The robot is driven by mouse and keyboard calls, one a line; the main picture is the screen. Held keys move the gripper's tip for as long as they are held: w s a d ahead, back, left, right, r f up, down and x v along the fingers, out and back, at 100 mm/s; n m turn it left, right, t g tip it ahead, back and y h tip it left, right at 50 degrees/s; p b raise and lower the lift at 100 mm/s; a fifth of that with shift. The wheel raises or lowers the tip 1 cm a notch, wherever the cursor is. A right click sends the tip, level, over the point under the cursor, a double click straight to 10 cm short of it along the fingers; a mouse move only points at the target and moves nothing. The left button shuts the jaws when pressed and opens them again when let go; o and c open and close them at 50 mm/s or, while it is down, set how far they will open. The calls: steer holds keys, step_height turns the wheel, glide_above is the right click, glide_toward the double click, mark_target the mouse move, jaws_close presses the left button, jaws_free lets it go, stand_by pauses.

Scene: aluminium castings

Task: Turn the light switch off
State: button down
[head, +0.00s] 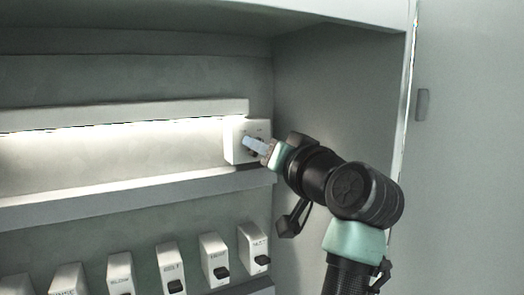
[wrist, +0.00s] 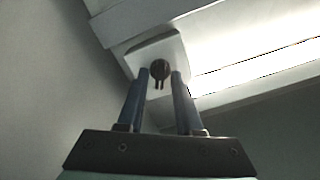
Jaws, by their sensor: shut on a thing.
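The light switch is a white box (head: 234,153) on the back wall of the cabinet, at the right end of a lit strip (head: 120,120). In the wrist view its white face (wrist: 172,48) shows with a dark round knob (wrist: 159,69) that has a small two-pronged lever pointing down. The light is on.
A grey ledge (head: 120,198) runs below the strip. Below it hangs a row of several white labelled boxes with dark levers, such as the rightmost one (head: 252,240). The cabinet's right side wall (head: 330,90) stands close to my arm.

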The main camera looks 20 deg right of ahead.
steer(key=shift+a+n+b, duration=0.15)
steer(key=shift+n+b, duration=4.25)
steer(key=shift+n, duration=1.2)
steer(key=c, duration=0.9)
jaws_free()
steer(key=shift+s, duration=0.15)
